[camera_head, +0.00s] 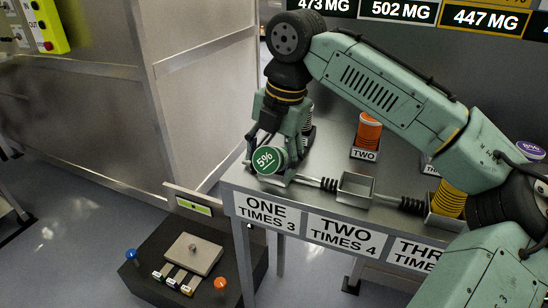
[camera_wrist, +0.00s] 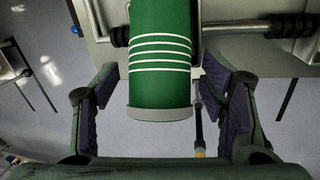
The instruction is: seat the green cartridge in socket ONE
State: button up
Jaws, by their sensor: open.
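The green cartridge (camera_head: 266,160) is at socket ONE (camera_head: 276,180), at the left end of the table's front row, with its 5% cap facing the head camera. It looks tilted; whether it sits inside the socket cannot be told. My gripper (camera_head: 276,148) is right at it, fingers pointing down. In the wrist view the cartridge (camera_wrist: 160,55) shows its green side with white rings, running off the top edge. My open fingers (camera_wrist: 160,80) stand on either side of it, with visible gaps. The socket is mostly hidden behind the cartridge and fingers.
Socket TWO (camera_head: 356,188) is empty. A yellow cartridge (camera_head: 447,200) stands in the third socket. An orange cartridge (camera_head: 369,131) stands on the rear TWO holder, and a purple-capped one (camera_head: 530,150) is far right. A dark control box (camera_head: 195,260) lies below the table's left front.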

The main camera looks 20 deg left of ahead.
jog(key=shift+c, duration=0.2)
jog(key=c, duration=1.5)
grip_shut()
jog(key=shift+r, duration=0.2)
